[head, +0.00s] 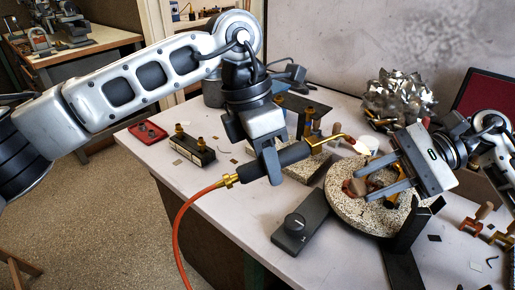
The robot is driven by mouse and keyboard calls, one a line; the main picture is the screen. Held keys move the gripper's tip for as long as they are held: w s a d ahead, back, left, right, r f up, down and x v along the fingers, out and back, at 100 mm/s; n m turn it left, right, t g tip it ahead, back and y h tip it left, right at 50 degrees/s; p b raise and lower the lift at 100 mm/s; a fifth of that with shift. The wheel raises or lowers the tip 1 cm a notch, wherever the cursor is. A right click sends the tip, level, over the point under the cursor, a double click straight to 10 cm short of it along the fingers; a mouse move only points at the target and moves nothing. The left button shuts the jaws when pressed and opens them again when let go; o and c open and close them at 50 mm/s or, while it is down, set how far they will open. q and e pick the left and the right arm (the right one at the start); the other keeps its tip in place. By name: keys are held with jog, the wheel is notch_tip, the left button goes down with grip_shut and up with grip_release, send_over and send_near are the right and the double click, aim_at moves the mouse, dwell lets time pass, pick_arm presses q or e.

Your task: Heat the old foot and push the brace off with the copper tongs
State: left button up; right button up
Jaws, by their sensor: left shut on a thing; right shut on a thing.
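My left gripper (271,163) is shut on a dark-handled torch (285,160) with a brass neck and an orange hose. The torch's bent tip points right, with a pale glow just beyond it, above the far edge of a round speckled block (345,207). My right gripper (366,179) reaches in from the right, low over this block. It is shut on a copper-coloured piece (354,187), apparently the copper tongs, partly hidden by the fingers. The brace and its old foot cannot be told apart clearly behind the fingers.
A black block with brass fittings (193,148) and a red tray (148,131) lie left. A crumpled silvery heap (398,98) stands behind. Copper clamps (477,219) lie at right. The front-left tabletop is mostly clear.

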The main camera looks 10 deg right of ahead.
pick_arm(q)
jog(key=w+d+x, duration=0.1)
jog(key=x, duration=0.7)
jog(key=shift+w+d, duration=0.35)
jog(key=shift+w, duration=0.1)
pick_arm(e)
jog(key=shift+w+d, duration=0.1)
dwell(1.3)
jog(key=shift+w+d, duration=0.7)
jog(key=shift+d, duration=0.1)
jog(key=shift+r, duration=0.1)
dwell(0.4)
jog(key=s+a+r, duration=0.3)
jog(key=r, duration=0.3)
jog(key=shift+s+a, duration=0.15)
jog(key=shift+a, duration=0.25)
pick_arm(q)
jog(key=shift+r, duration=0.15)
